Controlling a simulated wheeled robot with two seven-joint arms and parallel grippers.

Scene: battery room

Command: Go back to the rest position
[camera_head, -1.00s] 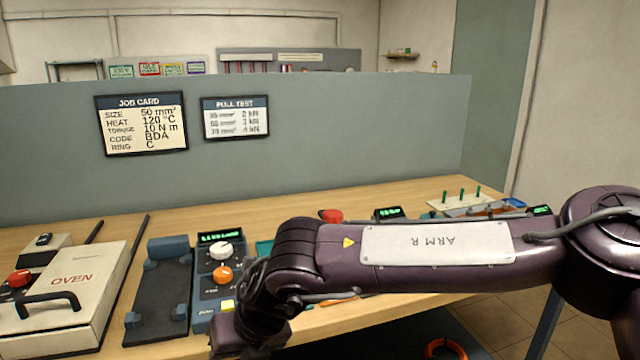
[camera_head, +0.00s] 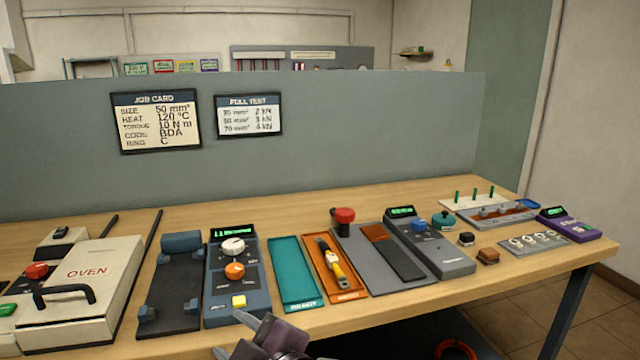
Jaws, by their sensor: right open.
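My right gripper (camera_head: 240,338) shows at the bottom edge of the head view, just left of the middle. Its fingers are apart and hold nothing. It is in front of the workbench (camera_head: 440,298), below the blue-grey control box (camera_head: 236,273) with the white and orange knobs. Most of the right arm is out of the picture. My left gripper is not in view.
The bench carries an oven (camera_head: 85,285), a dark press stand (camera_head: 172,290), a teal tray (camera_head: 292,272), an orange tray (camera_head: 316,262) with a yellow-handled tool, and a grey unit (camera_head: 430,250). A partition (camera_head: 350,130) with two cards stands behind.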

